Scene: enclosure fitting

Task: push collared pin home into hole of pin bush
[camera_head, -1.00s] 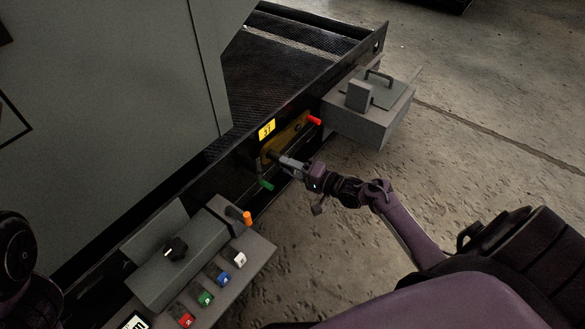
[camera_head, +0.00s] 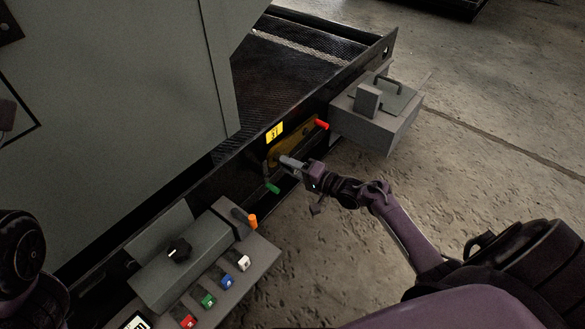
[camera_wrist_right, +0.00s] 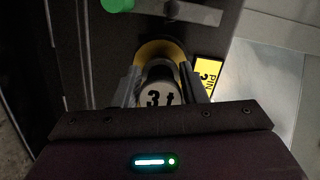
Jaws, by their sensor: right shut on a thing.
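My right gripper (camera_head: 287,161) is at the yellow pin bush plate (camera_head: 302,138) on the side of the dark frame. It is shut on the collared pin, whose grey end marked "3t" (camera_wrist_right: 160,95) shows between the two fingers (camera_wrist_right: 163,88) in the right wrist view. The pin points at the bush, whose yellow round face (camera_wrist_right: 160,47) shows just beyond it. The pin's front end and the hole are hidden behind its grey end, so I cannot tell how deep it sits. My left gripper is out of view; only a dark part of my left arm shows.
A green handle (camera_head: 271,187) is just below my right gripper, and a red one (camera_head: 321,124) is at the plate's far end. A yellow label (camera_head: 274,133) is above. A grey box (camera_head: 378,118) juts out at right; a control panel (camera_head: 190,262) is lower left.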

